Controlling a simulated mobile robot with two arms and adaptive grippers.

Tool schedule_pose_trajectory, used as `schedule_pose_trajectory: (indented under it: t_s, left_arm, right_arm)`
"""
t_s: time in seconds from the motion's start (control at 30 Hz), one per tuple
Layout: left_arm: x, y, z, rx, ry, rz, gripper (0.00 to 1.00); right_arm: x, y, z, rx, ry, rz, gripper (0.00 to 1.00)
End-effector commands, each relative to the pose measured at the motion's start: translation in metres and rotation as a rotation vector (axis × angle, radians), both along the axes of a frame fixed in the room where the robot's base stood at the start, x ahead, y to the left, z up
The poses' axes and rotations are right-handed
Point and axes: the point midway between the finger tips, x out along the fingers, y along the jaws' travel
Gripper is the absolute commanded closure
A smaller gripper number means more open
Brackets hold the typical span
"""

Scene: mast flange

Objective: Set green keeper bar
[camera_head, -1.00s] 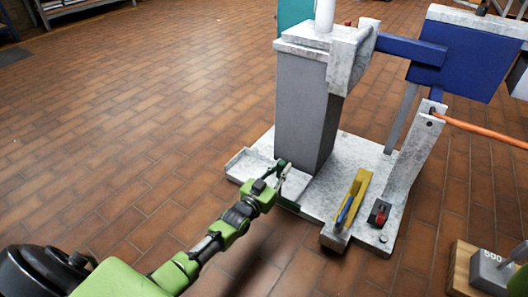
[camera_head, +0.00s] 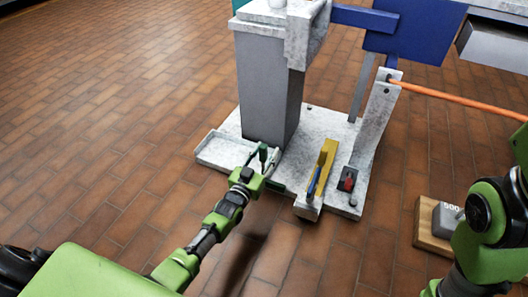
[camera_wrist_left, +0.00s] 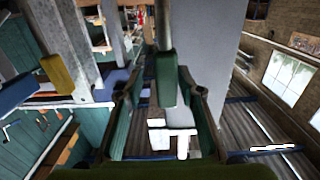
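A small dark green block (camera_wrist_left: 166,78), apparently the green keeper bar, stands upright between my left fingers in the left wrist view. In the head view a dark green upright piece (camera_head: 263,151) shows there, by the foot of the grey column. My left gripper (camera_head: 261,160) is low over the front of the pale base plate. Its fingers stand apart on either side of the block, with a narrow gap showing in the left wrist view (camera_wrist_left: 160,92). Another dark green piece (camera_head: 275,187) shows at the plate's front edge. My right gripper is out of view.
The grey column (camera_head: 268,90) rises behind my left gripper. A yellow lever (camera_head: 327,160) and a red-topped part (camera_head: 348,182) are to its right on the base plate (camera_head: 322,130). An orange rod (camera_head: 450,99) reaches right. A weight (camera_head: 449,217) sits on wood. Left floor is clear.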

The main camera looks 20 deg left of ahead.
Motion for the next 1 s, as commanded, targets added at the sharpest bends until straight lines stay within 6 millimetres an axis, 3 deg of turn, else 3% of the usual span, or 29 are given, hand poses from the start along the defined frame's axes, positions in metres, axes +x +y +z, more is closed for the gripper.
schedule_pose_trajectory:
  t_s: [0.23, 0.37, 0.8, 1.0]
  left_arm:
    - [-0.002, 0.002, 0.000, 0.000, 0.000, 0.002, 0.65]
    - [-0.013, 0.003, -0.001, 0.000, 0.002, 0.003, 0.65]
    - [-0.095, 0.008, -0.001, 0.001, 0.002, 0.001, 0.65]
    - [-0.115, 0.009, 0.000, 0.000, 0.001, 0.000, 0.65]
  right_arm:
    - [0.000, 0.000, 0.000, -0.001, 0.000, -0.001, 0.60]
    - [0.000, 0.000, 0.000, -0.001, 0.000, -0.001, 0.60]
    - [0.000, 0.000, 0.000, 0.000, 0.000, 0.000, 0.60]
    - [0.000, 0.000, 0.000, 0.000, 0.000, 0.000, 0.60]
